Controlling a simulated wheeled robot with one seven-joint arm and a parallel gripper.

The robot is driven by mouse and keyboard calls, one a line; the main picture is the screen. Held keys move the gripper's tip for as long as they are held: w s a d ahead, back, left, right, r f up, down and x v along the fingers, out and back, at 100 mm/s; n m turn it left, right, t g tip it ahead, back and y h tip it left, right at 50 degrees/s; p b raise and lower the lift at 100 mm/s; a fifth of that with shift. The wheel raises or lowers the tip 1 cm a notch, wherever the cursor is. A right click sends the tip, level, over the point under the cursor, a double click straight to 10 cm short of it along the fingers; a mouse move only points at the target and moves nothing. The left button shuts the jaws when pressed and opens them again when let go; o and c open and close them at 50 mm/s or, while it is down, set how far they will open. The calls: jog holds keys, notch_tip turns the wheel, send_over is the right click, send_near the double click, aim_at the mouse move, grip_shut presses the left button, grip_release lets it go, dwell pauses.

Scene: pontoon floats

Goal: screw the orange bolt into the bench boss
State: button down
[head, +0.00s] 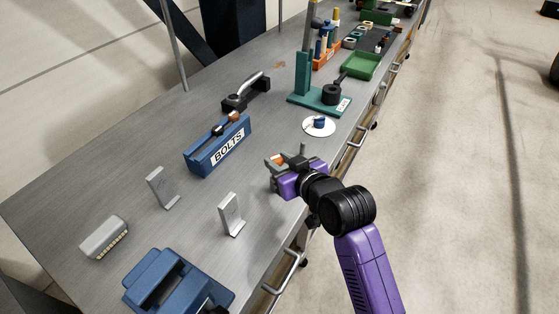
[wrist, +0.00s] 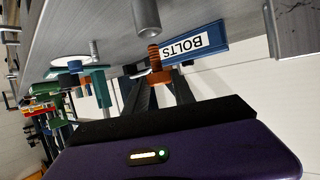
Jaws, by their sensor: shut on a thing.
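The orange bolt (wrist: 154,57) is held by its head between the fingers of my gripper (wrist: 160,84), which is shut on it. In the wrist view its threaded shank points away from the gripper toward the end of a grey cylinder (wrist: 146,14), which looks like the bench boss. The shank's threads show, and the tip is close to the cylinder's end; I cannot tell if they touch. In the head view my gripper (head: 284,163) is low over the bench near its front edge, with a bit of the orange bolt (head: 280,158) showing. I cannot make out the boss there.
A blue BOLTS box (head: 218,148) stands left of my gripper on the bench (head: 130,190). Grey upright brackets (head: 232,214) stand nearer. A white disc with a blue piece (head: 318,127) and a green stand (head: 320,101) lie beyond. Drawer handles (head: 284,275) line the front.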

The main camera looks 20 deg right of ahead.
jog(key=shift+f+b, duration=1.75)
jog(key=shift+f, duration=0.8)
jog(key=c, duration=1)
grip_release()
jog(key=shift+o, duration=0.2)
jog(key=v, duration=0.7)
jog(key=shift+s+r, duration=0.15)
jog(key=shift+s, duration=0.25)
